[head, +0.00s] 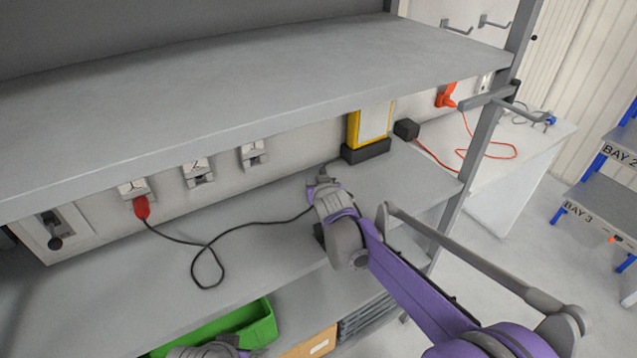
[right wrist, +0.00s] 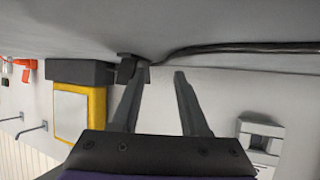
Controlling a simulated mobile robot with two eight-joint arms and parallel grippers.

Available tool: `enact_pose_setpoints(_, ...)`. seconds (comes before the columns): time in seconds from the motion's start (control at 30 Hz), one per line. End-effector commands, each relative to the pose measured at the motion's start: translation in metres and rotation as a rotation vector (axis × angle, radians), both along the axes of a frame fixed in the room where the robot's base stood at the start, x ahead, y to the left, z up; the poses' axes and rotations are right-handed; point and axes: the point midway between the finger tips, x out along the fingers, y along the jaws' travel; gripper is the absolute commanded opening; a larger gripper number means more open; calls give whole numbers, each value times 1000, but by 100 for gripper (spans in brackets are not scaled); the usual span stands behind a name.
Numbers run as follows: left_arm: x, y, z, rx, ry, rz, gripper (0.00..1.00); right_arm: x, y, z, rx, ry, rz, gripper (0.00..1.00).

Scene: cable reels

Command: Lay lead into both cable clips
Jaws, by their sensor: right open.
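The black lead (head: 208,246) runs from a red plug (head: 142,208) at the leftmost numbered wall fitting, loops on the shelf board, then reaches my right gripper (head: 321,181). In the right wrist view the lead (right wrist: 235,47) crosses above my right gripper (right wrist: 158,78), which is open. A small dark block (right wrist: 132,68) sits at the lead's end near the left finger; I cannot tell whether it is a clip or an end piece. I cannot surely pick out either cable clip. My left gripper (head: 205,350) is partly cut off at the bottom edge; its jaws are unclear.
More wall fittings (head: 197,172) and (head: 254,154) line the back panel. A yellow-framed panel on a dark base (head: 366,151) stands right of my right gripper. An upper shelf (head: 250,75) overhangs. A green bin (head: 225,328) sits below. An orange lead (head: 434,156) lies further right.

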Motion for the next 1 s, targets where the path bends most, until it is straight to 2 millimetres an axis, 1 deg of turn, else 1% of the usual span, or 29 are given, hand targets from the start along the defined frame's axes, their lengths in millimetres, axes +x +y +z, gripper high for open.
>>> enact_pose_setpoints(0.03,0,0,0,0,0,0,100,1,-4,0,-4,0,-5,71)
enact_pose_setpoints(0.07,0,0,0,0,0,0,100,1,-4,0,-4,0,-5,75)
enact_pose_setpoints(0.67,0,0,2,0,-1,0,100,2,-7,2,-7,-1,-9,75)
enact_pose_setpoints(0.77,2,0,7,0,-3,0,100,2,-7,9,-7,-2,-8,75)
enact_pose_setpoints(1.0,7,0,25,0,-14,0,100,3,-6,35,-6,-4,-7,75)
